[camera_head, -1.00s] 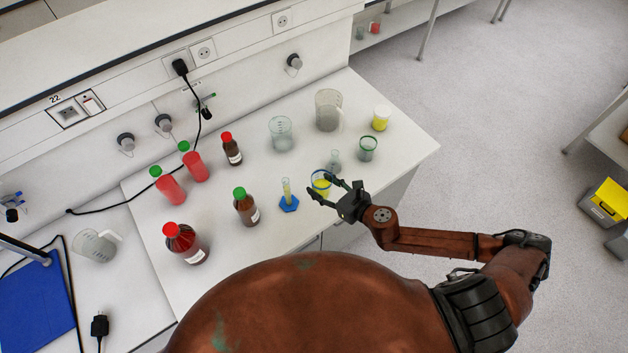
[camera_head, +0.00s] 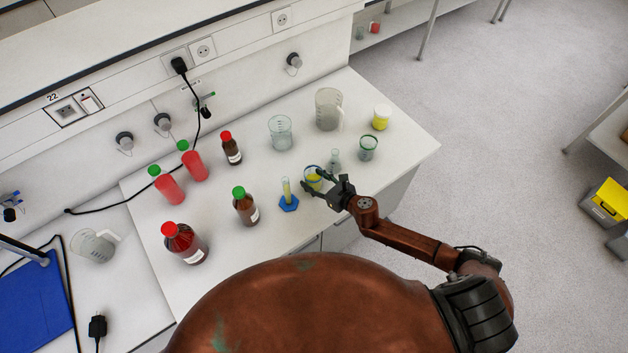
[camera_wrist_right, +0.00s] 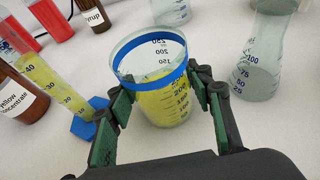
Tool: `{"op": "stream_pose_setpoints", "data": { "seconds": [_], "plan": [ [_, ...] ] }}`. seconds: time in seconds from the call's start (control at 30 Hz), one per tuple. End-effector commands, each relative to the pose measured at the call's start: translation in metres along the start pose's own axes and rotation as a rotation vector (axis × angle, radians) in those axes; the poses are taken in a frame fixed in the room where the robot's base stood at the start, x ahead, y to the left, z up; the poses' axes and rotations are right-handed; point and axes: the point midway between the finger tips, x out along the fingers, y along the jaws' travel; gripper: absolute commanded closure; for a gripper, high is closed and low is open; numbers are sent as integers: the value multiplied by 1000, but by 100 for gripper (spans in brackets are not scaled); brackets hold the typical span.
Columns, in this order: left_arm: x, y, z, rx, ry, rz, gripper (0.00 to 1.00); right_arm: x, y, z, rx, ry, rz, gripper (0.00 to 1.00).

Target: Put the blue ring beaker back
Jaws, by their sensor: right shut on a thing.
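The blue ring beaker (camera_head: 313,179) is a clear beaker with a blue band near its rim and yellow liquid inside. It also fills the middle of the right wrist view (camera_wrist_right: 160,95) and looks upright. My right gripper (camera_head: 314,183) is shut on it, with one finger on each side just below the band; the fingers show in the right wrist view (camera_wrist_right: 160,90) too. I cannot tell whether the beaker's base touches the bench. My left gripper is not in view.
A graduated cylinder with a blue base (camera_head: 288,203) stands close left of the beaker. A small flask (camera_head: 334,160) and a green-rimmed beaker (camera_head: 367,148) stand to its right. Bottles stand farther left, including a brown one with a green cap (camera_head: 245,207). The white bench (camera_head: 300,235) is clear in front.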

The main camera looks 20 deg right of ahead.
Motion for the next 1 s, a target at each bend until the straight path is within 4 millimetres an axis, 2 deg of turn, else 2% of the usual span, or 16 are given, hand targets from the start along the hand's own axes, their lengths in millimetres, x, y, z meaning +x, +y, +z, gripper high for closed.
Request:
{"op": "stream_pose_setpoints", "data": {
  "seconds": [0.37, 0.4, 0.63, 1.0],
  "plan": [
    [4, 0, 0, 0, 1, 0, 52, 2, 0, -3, -1, -1, 0, 83],
    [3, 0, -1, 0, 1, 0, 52, 1, 0, -3, -1, 0, 0, 51],
    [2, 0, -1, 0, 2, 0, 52, 1, 0, -3, -1, 0, 0, 35],
    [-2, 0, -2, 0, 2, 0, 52, -2, 0, 2, -1, 0, 0, 35]
  ]
}}
